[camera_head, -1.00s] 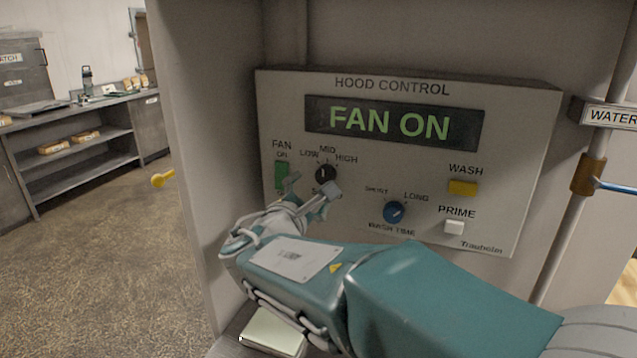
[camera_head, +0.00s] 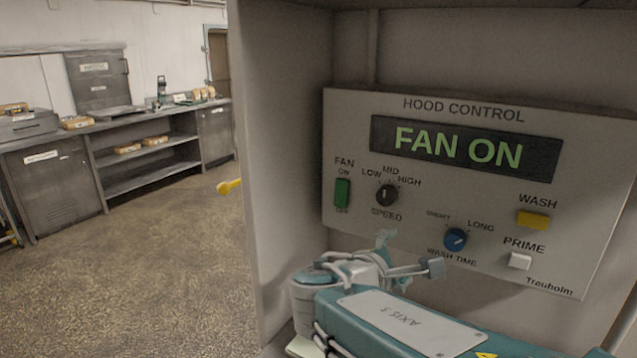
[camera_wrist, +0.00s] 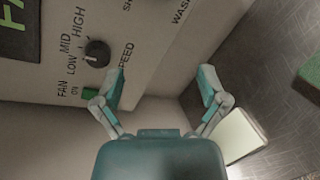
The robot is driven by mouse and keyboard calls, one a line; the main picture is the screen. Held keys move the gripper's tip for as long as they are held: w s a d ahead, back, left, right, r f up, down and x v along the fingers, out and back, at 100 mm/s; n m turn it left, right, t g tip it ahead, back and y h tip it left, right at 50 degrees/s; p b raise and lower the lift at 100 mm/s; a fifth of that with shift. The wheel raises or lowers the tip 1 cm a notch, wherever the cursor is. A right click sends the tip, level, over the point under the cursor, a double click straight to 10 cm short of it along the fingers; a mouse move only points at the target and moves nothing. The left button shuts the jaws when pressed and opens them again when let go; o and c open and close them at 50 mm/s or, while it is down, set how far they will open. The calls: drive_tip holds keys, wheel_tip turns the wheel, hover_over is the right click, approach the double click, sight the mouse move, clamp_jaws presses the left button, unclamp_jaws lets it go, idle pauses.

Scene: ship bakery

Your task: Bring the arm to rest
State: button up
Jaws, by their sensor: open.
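My gripper (camera_head: 410,254) is open and empty, low in front of the hood control panel (camera_head: 350,220). In the wrist view my gripper (camera_wrist: 162,88) has its two fingers spread apart with nothing between them. The panel display (camera_head: 465,148) reads FAN ON. The green fan switch (camera_head: 342,193) and the black speed knob (camera_head: 387,195) show clear of the gripper. In the wrist view the speed knob (camera_wrist: 97,53) and green switch (camera_wrist: 90,93) lie left of the fingers. I cannot tell the exact gap between gripper and panel.
A blue wash time knob (camera_head: 455,239), a yellow wash button (camera_head: 533,219) and a white prime button (camera_head: 520,261) are on the panel. A grey side wall (camera_head: 285,170) stands at its left. Open floor (camera_head: 150,270) and a counter with shelves (camera_head: 150,165) lie beyond.

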drive_tip(key=s+d+f+m+g+y, duration=0.3)
drive_tip(key=s+d+f+m+g, duration=0.3)
drive_tip(key=s, duration=0.3)
drive_tip(key=s+a+f+m+y, duration=0.5)
drive_tip(key=s+m+y, duration=0.2)
drive_tip(key=s+m, duration=0.2)
drive_tip(key=shift+a+m, duration=0.15)
drive_tip(key=shift+m, duration=0.45)
drive_tip(key=shift+s, duration=0.1)
